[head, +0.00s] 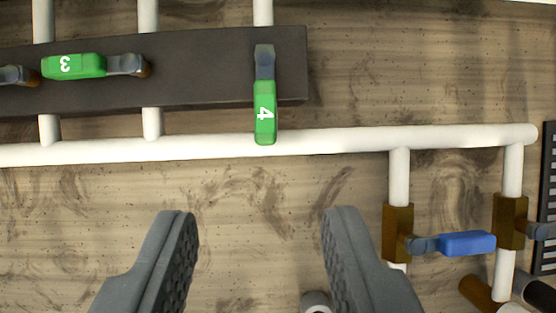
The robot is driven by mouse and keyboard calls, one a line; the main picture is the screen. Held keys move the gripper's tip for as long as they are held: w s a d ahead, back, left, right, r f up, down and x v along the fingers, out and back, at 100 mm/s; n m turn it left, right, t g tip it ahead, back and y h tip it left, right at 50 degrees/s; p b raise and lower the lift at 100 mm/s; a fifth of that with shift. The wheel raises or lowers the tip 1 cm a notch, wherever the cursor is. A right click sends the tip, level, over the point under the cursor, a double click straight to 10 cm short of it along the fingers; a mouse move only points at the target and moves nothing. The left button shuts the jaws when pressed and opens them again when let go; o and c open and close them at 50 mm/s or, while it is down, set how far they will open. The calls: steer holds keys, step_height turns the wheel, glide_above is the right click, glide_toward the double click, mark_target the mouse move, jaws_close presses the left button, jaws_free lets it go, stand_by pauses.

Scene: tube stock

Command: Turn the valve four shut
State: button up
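Valve four has a green handle (265,112) marked with a white 4. The handle lies in line with the white vertical pipe that enters the dark panel from above, its green end pointing down the picture over the horizontal pipe. Its grey stem sits on the dark panel (205,85). My gripper (262,215) is open and empty, its two dark fingers apart below the handle in the picture. Nothing is between the fingers except wooden floor or board behind. The valve's body behind the handle is hidden.
Valve three's green handle (74,66) lies crosswise on the panel at left. A white horizontal pipe (330,140) runs below the panel. A blue handle (467,244) with brass fittings sits at lower right. A black grate (548,200) stands at the right edge.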

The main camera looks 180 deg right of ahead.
mark_target(266, 114)
steer(key=x, duration=0.5)
steer(key=p+x, duration=0.1)
steer(key=x, duration=0.8)
steer(key=shift+s+f+p, duration=0.25)
steer(key=shift+f+p, duration=0.15)
steer(key=shift+f, duration=0.05)
jaws_close()
